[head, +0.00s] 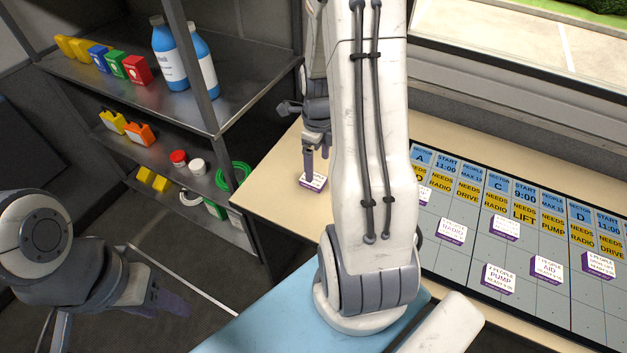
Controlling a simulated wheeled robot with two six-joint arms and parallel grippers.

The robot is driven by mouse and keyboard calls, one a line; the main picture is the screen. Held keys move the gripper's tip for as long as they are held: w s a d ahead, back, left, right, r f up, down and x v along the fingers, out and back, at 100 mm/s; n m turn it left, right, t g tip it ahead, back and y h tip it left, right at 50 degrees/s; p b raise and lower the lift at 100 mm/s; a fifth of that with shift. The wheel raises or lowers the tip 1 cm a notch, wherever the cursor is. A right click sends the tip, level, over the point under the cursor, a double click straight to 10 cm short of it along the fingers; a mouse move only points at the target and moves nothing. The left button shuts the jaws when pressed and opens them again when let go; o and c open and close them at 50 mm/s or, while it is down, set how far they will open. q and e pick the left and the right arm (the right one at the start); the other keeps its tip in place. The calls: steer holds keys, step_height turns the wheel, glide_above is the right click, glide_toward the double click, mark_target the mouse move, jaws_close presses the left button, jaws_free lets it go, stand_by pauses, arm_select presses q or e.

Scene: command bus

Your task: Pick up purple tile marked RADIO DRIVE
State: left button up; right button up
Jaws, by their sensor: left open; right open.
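A purple tile with a white top (314,182) lies alone near the left end of the wooden table (268,192). Its lettering is too small to read surely. My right gripper (317,160) points down just above this tile, with its fingers open and nothing held. I cannot tell if the fingertips touch it. Another purple tile (452,232), reading RADIO on one line, lies on the dark board (470,272); its other lines are unclear. My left gripper (176,302) is open and empty at the lower left, above the floor and away from the table.
Other purple tiles, such as one marked PUMP (498,278) and one marked AID (547,270), lie on the board. A metal shelf (110,70) with blue bottles (168,55) and coloured boxes stands left of the table. My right arm hides part of the table and board.

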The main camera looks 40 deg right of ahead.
mark_target(315, 179)
steer(key=shift+w+a+f, duration=0.1)
steer(key=shift+w+f, duration=0.05)
steer(key=shift+f, duration=1.45)
steer(key=shift+w+a+f, duration=0.1)
steer(key=shift+w+f, duration=0.05)
steer(key=shift+f, duration=1.4)
jaws_close()
steer(key=shift+r, duration=0.1)
